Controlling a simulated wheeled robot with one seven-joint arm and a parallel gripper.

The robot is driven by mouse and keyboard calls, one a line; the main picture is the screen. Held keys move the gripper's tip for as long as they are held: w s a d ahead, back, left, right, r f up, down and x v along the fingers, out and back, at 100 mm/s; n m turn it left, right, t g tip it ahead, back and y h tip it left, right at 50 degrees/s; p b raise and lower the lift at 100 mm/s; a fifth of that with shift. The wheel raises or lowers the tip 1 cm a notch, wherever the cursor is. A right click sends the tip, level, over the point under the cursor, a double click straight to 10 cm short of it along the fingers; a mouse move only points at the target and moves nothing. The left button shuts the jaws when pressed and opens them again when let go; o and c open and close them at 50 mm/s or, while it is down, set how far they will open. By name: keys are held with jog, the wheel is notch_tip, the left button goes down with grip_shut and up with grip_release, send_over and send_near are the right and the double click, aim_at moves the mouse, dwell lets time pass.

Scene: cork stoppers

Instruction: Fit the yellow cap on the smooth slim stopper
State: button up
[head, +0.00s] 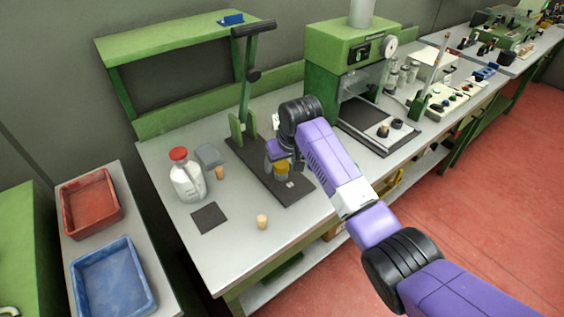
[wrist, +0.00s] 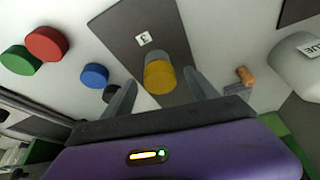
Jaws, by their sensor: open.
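A yellow cap (head: 282,171) stands on the dark base plate of the lever press, by a small label marked 3. In the wrist view the yellow cap (wrist: 160,80) has a pale grey-beige part beyond it; I cannot tell what that part is. My gripper (head: 281,160) is over the plate, its open fingers (wrist: 160,84) on either side of the cap, with gaps showing. A pale cork stopper (head: 262,222) stands alone near the table's front edge. A browner cork (head: 220,173) stands beside the white bottle and also shows in the wrist view (wrist: 245,75). I cannot tell which is the smooth slim one.
The green lever press (head: 246,90) rises behind my gripper. A white glue bottle (head: 187,178), grey container (head: 208,156) and dark square mat (head: 208,218) stand left.

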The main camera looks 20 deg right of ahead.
jog(key=shift+r, duration=0.1)
jog(key=v, duration=0.7)
jog(key=shift+s+r+b, duration=0.2)
jog(key=shift+r+b, duration=0.05)
jog(key=shift+b, duration=0.1)
jog(key=w+a+r+t, duration=0.2)
jog(key=w+r+t, duration=0.4)
jog(key=w+r, duration=0.1)
jog(key=s+f+t, duration=0.2)
jog(key=s+f, duration=0.1)
jog(key=s, duration=2.6)
jog(key=s+d+f+m+t, duration=0.1)
jog(key=s+f, duration=0.3)
jog(key=s, duration=2.5)
jog(key=shift+s+d+f+t, duration=0.2)
jog(key=shift+d+f+t, duration=0.15)
jog(key=shift+t, duration=0.35)
